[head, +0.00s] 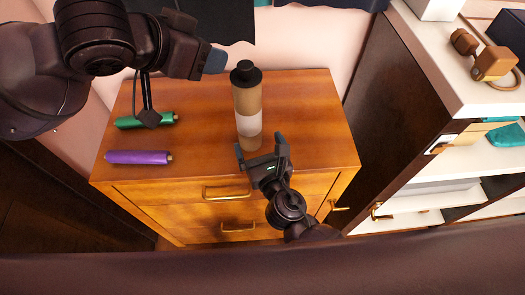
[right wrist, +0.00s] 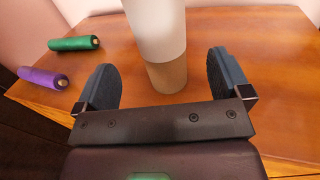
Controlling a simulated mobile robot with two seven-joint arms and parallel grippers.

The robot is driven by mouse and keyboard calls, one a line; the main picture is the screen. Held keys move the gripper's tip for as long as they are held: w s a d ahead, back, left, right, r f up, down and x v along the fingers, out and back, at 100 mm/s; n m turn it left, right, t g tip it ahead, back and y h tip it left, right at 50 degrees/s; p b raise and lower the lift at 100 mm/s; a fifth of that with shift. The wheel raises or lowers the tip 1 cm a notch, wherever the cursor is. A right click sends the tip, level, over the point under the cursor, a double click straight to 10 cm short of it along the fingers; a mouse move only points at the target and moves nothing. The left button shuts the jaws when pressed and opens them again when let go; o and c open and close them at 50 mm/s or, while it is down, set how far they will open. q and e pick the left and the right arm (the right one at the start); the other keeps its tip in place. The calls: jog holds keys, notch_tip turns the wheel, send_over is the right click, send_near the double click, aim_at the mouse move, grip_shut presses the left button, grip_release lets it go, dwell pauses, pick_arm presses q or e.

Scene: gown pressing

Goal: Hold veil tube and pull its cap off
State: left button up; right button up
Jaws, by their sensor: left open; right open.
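The veil tube (head: 246,103) is a tall tan cylinder with a white band and a black cap (head: 245,72). It stands upright on the wooden cabinet. My right gripper (head: 262,149) is open low at the tube's front. In the right wrist view, the tube (right wrist: 162,35) rises between its two spread fingers (right wrist: 166,82), with gaps on both sides; the cap is out of that view. My left gripper (head: 215,61) is open, just left of the cap at about its height in the picture. Its fingers overlap, and I cannot tell its exact distance from the cap.
A green roll (head: 145,120) and a purple roll (head: 139,157) lie on the left of the wooden cabinet top (head: 310,115). They also show in the right wrist view. The cabinet top right of the tube is clear. A white shelf unit (head: 440,80) stands at the right.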

aim_at(249, 120)
jog(key=x, duration=0.8)
jog(key=shift+w+a, duration=0.1)
jog(key=shift+w, duration=0.1)
jog(key=shift+c, duration=0.4)
jog(key=c, duration=1)
